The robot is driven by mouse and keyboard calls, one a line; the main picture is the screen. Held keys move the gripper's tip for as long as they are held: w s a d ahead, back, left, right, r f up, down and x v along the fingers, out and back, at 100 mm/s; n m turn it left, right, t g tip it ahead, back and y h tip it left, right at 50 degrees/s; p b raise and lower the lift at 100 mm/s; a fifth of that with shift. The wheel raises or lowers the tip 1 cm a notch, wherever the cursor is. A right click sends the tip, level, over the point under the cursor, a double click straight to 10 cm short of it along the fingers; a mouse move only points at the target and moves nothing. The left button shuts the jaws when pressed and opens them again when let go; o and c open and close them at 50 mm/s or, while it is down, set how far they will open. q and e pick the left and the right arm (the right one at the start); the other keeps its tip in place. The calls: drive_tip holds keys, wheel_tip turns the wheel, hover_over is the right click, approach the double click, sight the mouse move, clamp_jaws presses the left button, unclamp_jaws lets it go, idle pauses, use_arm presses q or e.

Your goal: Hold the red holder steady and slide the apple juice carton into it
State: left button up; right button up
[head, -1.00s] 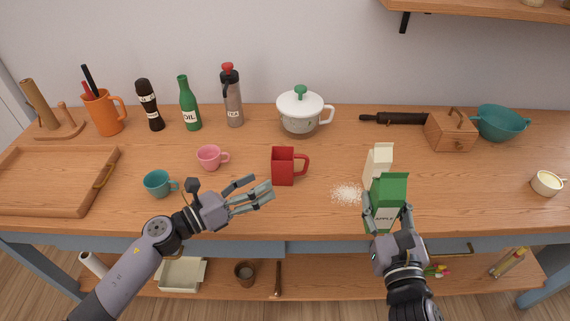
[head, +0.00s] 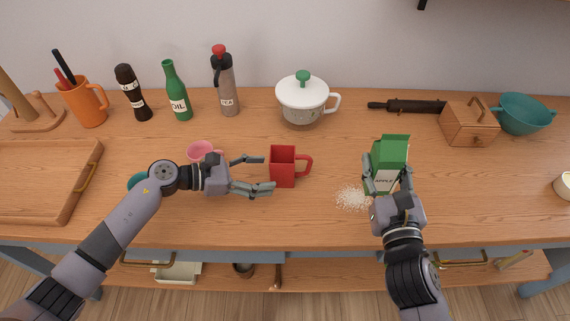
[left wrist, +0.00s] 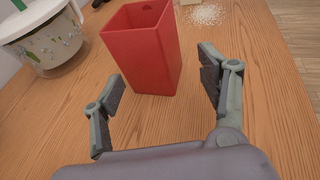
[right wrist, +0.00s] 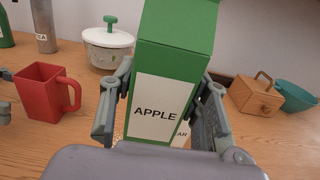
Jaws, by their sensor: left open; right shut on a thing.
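The red holder (head: 283,167), a square open-topped box with a handle on its right side, stands upright on the table. It also shows in the left wrist view (left wrist: 146,55) and the right wrist view (right wrist: 42,92). My left gripper (head: 262,174) is open, with its fingers just left of the holder and apart from it. My right gripper (head: 387,183) is shut on the green apple juice carton (head: 390,155), one finger on each side. The carton is upright, right of the holder; its label reads APPLE in the right wrist view (right wrist: 160,105). Its base is hidden.
Spilled white grains (head: 352,197) lie between holder and carton. A white-lidded pot (head: 302,102) stands behind the holder. A pink cup (head: 200,150) and a teal cup (head: 136,181) are partly hidden by my left arm. A wooden box (head: 469,125) is at right.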

sight(287, 171)
use_arm(q)
drive_tip(key=b+x, duration=0.1)
drive_tip(key=x, duration=0.5)
drive_tip(key=shift+w+f+b, duration=0.25)
drive_tip(key=shift+b, duration=0.1)
use_arm(e)
drive_tip(key=shift+w+f, duration=0.2)
drive_tip(key=shift+f, duration=0.6)
use_arm(q)
drive_tip(key=shift+w+d+f, duration=0.1)
drive_tip(key=shift+w+d, duration=0.1)
drive_tip(key=shift+d, duration=0.45)
use_arm(e)
drive_tip(key=shift+f, duration=0.25)
use_arm(q)
drive_tip(key=shift+c, duration=0.4)
drive_tip(key=c, duration=0.6)
